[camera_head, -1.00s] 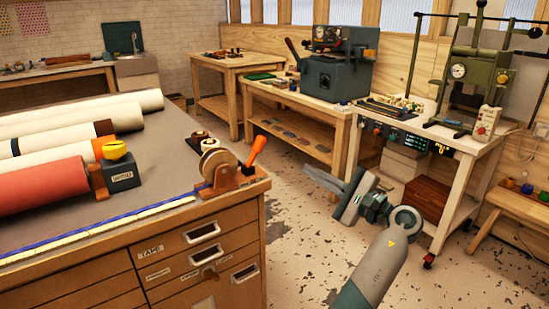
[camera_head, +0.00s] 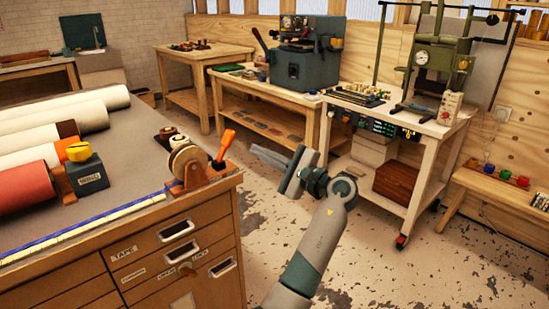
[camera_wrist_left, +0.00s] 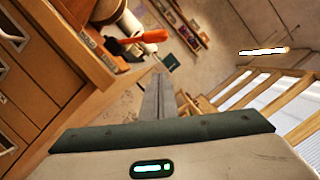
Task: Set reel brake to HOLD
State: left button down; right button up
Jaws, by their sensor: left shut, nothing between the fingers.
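The reel brake's orange lever (camera_head: 225,145) stands up, leaning right, at the near right corner of the workbench. It is beside a tape reel (camera_head: 187,164) in a brown holder. In the left wrist view the orange lever (camera_wrist_left: 135,45) shows at upper left, left of my fingers. My left gripper (camera_head: 256,152) is shut and empty, to the right of the lever with a visible gap in the head view. Its closed fingers (camera_wrist_left: 158,82) also show in the left wrist view. My right gripper is not in view.
The workbench (camera_head: 130,135) holds large rolls, with a red roll (camera_head: 22,187) and a dark block with a yellow knob (camera_head: 86,176) at left. Drawers (camera_head: 175,250) face front. A white cart (camera_head: 400,120) with a press stands to the right. Open floor (camera_head: 420,270) lies between.

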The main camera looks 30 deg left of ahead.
aim_at(224, 146)
pick_arm(q)
jog(key=shift+s+a+r+p, duration=0.3)
jog(key=shift+s+a+r, duration=0.35)
jog(key=shift+a, duration=0.3)
jog(key=shift+s+a+r+p, duration=0.3)
jog(key=shift+s+a+r, duration=0.35)
jog(key=shift+a, duration=0.25)
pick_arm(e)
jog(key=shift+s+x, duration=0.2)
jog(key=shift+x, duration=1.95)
pick_arm(q)
jog(key=shift+a, duration=0.1)
